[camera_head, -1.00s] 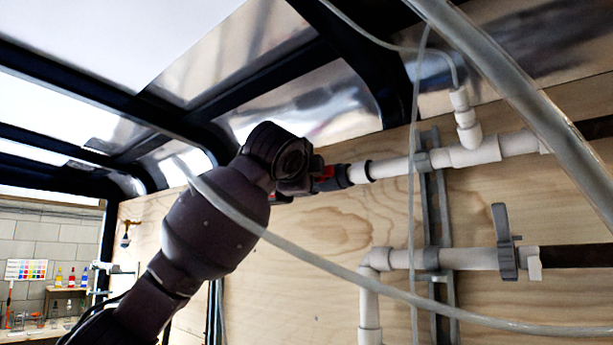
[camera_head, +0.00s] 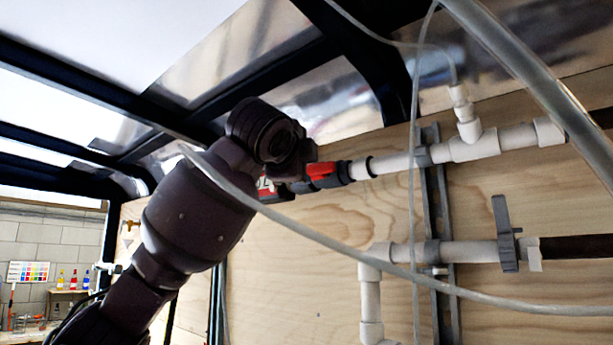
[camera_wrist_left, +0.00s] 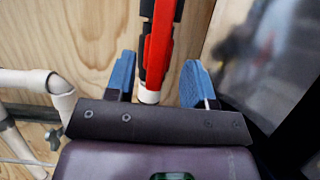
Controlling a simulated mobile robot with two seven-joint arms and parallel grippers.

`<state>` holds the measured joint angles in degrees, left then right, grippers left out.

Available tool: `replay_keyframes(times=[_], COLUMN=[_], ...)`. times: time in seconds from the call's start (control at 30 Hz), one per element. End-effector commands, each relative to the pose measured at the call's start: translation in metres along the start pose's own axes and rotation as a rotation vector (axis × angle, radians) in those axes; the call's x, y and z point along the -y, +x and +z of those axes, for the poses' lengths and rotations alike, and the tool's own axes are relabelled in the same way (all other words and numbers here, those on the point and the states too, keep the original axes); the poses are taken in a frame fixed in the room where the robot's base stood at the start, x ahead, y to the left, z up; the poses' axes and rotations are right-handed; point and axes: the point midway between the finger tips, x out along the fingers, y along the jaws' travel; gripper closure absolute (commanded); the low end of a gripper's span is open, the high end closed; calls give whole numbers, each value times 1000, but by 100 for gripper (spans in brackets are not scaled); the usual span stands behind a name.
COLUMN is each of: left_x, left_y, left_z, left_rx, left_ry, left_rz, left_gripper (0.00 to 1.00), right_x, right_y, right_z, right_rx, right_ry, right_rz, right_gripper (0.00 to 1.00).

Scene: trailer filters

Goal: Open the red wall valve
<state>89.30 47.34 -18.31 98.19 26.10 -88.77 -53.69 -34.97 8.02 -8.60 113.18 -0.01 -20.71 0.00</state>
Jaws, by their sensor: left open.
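The red wall valve (camera_head: 323,170) sits at the left end of the upper white pipe, in front of the plywood wall. In the head view my left wrist covers part of it, and its left side shows below the wrist. In the left wrist view its long red handle (camera_wrist_left: 160,40) runs up from between my fingers. My left gripper (camera_wrist_left: 159,79) is open, with one blue fingertip on each side of the handle. A gap shows on the right side; contact on the left side cannot be told. My right gripper is in neither view.
A grey-handled valve (camera_head: 507,235) is on the lower white pipe. A clear hose (camera_head: 330,243) crosses in front of my left arm. A dark roof frame (camera_head: 375,60) is close above. Bare plywood (camera_head: 310,280) lies below the red valve.

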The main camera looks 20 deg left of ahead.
Motion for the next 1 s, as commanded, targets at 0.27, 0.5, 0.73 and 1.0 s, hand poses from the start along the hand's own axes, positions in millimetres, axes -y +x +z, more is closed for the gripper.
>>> replay_keyframes(times=[0.27,0.5,0.73,1.0], left_x=[-1,0,0,0], left_y=[-42,-53,-53,-52], left_z=[0,0,0,0], left_rx=[-1,-1,-1,-1], left_ry=[2,1,1,1], left_rz=[-1,0,0,1], left_gripper=[51,51,51,51], right_x=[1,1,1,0], right_y=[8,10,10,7], right_z=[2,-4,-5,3], right_rx=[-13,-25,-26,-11], right_ry=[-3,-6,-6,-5], right_rz=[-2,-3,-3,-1], right_gripper=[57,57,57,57])
